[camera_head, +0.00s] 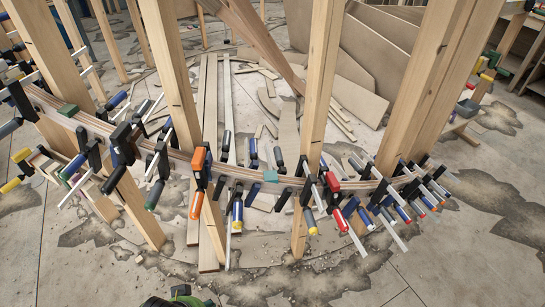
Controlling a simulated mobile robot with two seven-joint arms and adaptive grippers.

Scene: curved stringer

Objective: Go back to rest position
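Neither of my grippers shows in the head view. The curved stringer (240,174) is a laminated wooden band that runs across the picture from left to right. It lies against several upright wooden posts (318,100). Several clamps sit along it, among them an orange-handled clamp (198,180) left of the middle and a red-handled clamp (333,182) right of it. Blue-handled clamps crowd its right end. At the bottom edge a green and black object (178,298) is partly cut off, and I cannot tell what it is.
Large wooden sheets (370,60) lean behind the posts. Long boards (208,120) and loose offcuts lie on the floor behind the stringer. A bench (525,50) stands at the far right. The stained concrete floor (440,265) in front looks mostly clear.

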